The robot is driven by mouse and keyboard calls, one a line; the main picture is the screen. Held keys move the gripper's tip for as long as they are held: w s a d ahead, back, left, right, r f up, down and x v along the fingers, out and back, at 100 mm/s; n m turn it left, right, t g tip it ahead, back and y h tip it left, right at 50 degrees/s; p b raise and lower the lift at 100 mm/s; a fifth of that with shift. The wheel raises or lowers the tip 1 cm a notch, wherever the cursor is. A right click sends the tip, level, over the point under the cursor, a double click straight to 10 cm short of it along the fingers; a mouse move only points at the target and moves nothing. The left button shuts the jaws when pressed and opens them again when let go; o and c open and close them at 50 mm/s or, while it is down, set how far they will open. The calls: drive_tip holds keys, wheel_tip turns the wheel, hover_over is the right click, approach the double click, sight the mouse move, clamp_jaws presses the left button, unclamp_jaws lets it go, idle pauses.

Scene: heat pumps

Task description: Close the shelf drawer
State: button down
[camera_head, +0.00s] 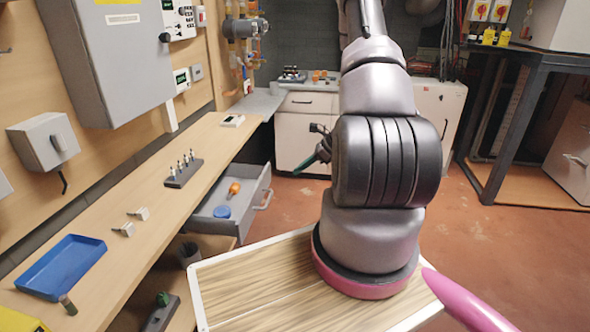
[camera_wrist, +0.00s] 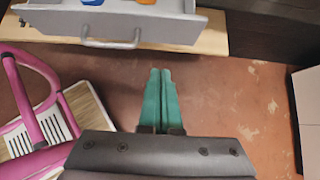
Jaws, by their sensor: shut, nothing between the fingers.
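The shelf drawer (camera_head: 238,205) is a grey drawer under the wooden workbench, pulled open, with its handle (camera_head: 264,199) facing right. Inside it are an orange-handled item (camera_head: 234,189) and a blue round item (camera_head: 222,211). In the wrist view the drawer front (camera_wrist: 150,27) and handle (camera_wrist: 112,43) show at the top left. My gripper (camera_wrist: 160,72) has green fingers, pressed together and empty, over the floor in front of the drawer, below and right of the handle and apart from it. In the head view my gripper (camera_head: 294,160) is partly hidden behind my arm.
The workbench (camera_head: 150,225) runs along the left, with a blue tray (camera_head: 62,266) and a dark holder (camera_head: 184,173). A white cabinet (camera_head: 302,130) stands at the back. A dark-framed table (camera_head: 510,110) is at right. Red floor (camera_head: 490,240) is free between them.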

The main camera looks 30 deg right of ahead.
drive_tip(key=shift+w+a+f, duration=0.9)
drive_tip(key=shift+a, duration=0.35)
drive_tip(key=shift+w+a+f, duration=0.85)
drive_tip(key=shift+w+a, duration=0.1)
drive_tip(key=shift+a, duration=0.35)
drive_tip(key=shift+w+a+f, duration=0.9)
drive_tip(key=shift+a, duration=0.35)
drive_tip(key=w+a, duration=0.3)
drive_tip(key=a, duration=0.1)
drive_tip(key=w+a, duration=0.3)
drive_tip(key=a, duration=0.1)
drive_tip(key=w+a, duration=0.3)
drive_tip(key=a, duration=0.2)
drive_tip(key=shift+w, duration=0.25)
drive_tip(key=shift+w+a, duration=0.15)
drive_tip(key=shift+a, duration=0.1)
drive_tip(key=shift+a+r, duration=0.1)
